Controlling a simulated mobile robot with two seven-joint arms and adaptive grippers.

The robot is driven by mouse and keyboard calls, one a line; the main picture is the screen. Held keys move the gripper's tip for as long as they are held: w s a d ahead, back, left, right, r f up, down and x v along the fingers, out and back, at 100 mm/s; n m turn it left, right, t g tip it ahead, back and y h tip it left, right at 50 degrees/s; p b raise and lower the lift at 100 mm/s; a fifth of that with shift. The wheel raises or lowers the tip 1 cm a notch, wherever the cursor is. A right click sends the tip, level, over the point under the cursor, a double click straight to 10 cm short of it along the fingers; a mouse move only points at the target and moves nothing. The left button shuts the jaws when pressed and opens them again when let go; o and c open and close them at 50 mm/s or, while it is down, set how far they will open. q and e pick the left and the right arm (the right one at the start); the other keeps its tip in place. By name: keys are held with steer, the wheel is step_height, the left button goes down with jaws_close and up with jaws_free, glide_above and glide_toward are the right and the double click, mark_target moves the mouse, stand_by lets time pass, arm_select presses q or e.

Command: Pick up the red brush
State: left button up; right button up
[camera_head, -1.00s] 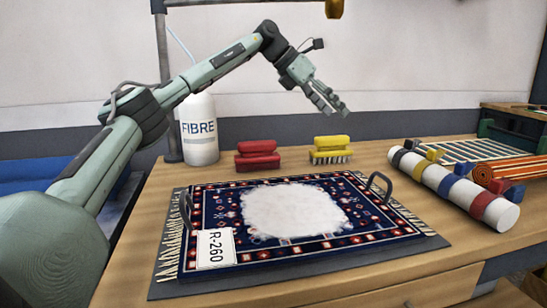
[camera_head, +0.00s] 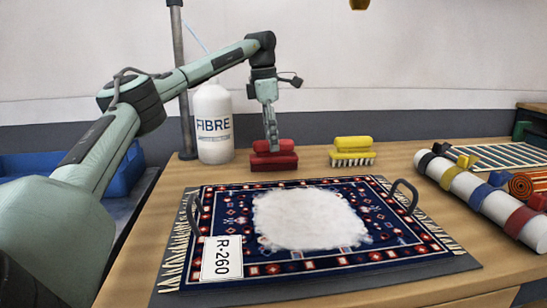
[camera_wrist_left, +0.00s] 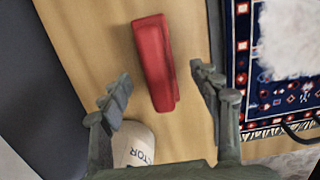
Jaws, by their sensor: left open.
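The red brush (camera_head: 282,161) lies on the wooden table behind the rug, in the head view. It also shows in the left wrist view (camera_wrist_left: 154,62), lengthwise between the fingers' directions. My left gripper (camera_head: 271,146) points down over the brush, its fingertips overlapping the brush's middle in the head view. In the left wrist view my left gripper (camera_wrist_left: 160,88) is open, one finger on each side of the brush, with gaps on both sides. I cannot tell how far above the brush the fingertips are. My right gripper is not in view.
A yellow brush (camera_head: 353,143) stands right of the red one. A white FIBRE bottle (camera_head: 214,135) stands to the left. A patterned rug (camera_head: 234,205) with white foam lies on a dark tray in front. A white roll with coloured straps (camera_head: 465,183) is at the right.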

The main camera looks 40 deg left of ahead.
mark_target(275, 155)
arm_select(q)
steer(key=f, duration=0.4)
steer(key=w+f, duration=0.1)
steer(key=f, duration=0.1)
steer(key=shift+d, duration=0.2)
steer(key=shift+r, duration=0.1)
steer(key=c, duration=1.4)
